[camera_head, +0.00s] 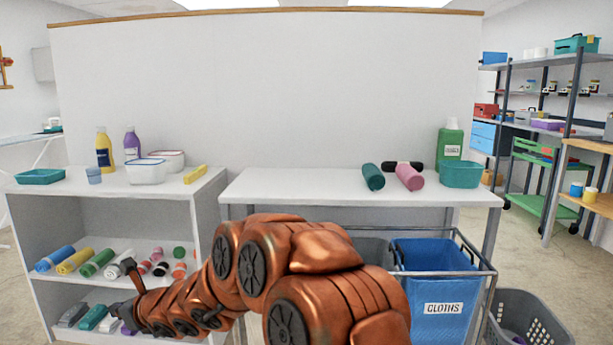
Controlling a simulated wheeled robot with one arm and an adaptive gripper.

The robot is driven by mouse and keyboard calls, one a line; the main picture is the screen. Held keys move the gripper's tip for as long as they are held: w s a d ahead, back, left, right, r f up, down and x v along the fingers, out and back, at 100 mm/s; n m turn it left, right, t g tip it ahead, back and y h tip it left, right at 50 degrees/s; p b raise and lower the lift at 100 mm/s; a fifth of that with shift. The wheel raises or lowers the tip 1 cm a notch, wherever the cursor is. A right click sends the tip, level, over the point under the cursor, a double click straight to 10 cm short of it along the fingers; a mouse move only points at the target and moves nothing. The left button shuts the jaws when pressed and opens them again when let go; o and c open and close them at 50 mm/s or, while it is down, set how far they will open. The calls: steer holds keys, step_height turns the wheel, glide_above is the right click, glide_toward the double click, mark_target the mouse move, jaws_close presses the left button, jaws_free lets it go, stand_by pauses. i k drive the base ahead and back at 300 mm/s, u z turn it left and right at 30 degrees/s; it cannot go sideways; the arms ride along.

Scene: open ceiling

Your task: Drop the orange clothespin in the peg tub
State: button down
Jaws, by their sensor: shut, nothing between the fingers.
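I cannot make out an orange clothespin in the head view. No container is readably marked as the peg tub. My copper arm reaches left across the lower picture. My dark gripper (122,305) is small, partly hidden by the arm, and in front of the left unit's lower shelves. It is shut and empty.
The white table (300,187) holds rolled cloths (373,177) and a green bottle (451,139); its left half is clear. The left unit (105,192) has bottles on top and coloured rolls below. A blue CLOTHS bin (435,262) and grey basket (525,315) stand at right.

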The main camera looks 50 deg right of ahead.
mark_target(455, 174)
steer(key=z, duration=2.5)
